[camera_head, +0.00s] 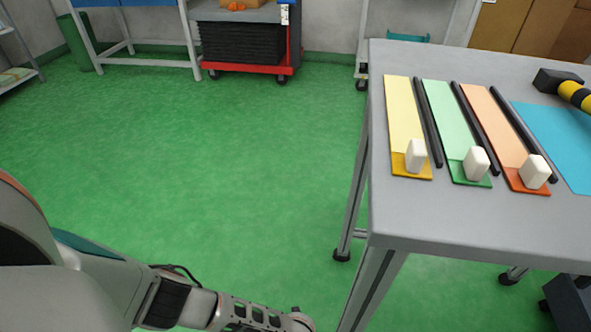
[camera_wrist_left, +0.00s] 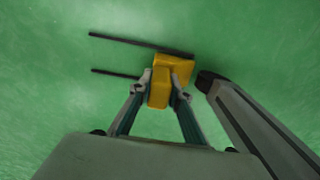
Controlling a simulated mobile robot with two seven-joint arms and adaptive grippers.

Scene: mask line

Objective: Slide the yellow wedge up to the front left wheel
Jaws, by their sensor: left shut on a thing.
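The yellow wedge (camera_wrist_left: 175,68) is on the green floor in the left wrist view. My left gripper (camera_wrist_left: 160,85) is shut on it, with one finger on each side. The dark front left wheel (camera_wrist_left: 206,80) is just right of the wedge, at the foot of a grey table leg (camera_wrist_left: 255,125). The wedge is very close to the wheel; I cannot tell whether they touch. In the head view my left arm reaches in at the lower left, and the wedge and this wheel are out of frame. My right gripper is not in view.
Two dark strips (camera_wrist_left: 112,73) lie on the floor left of the wedge. The grey table (camera_head: 400,215) carries coloured strips, white blocks and a black-and-yellow hammer (camera_head: 572,92). A red cart (camera_head: 245,70) stands at the back. The floor (camera_head: 220,150) between is clear.

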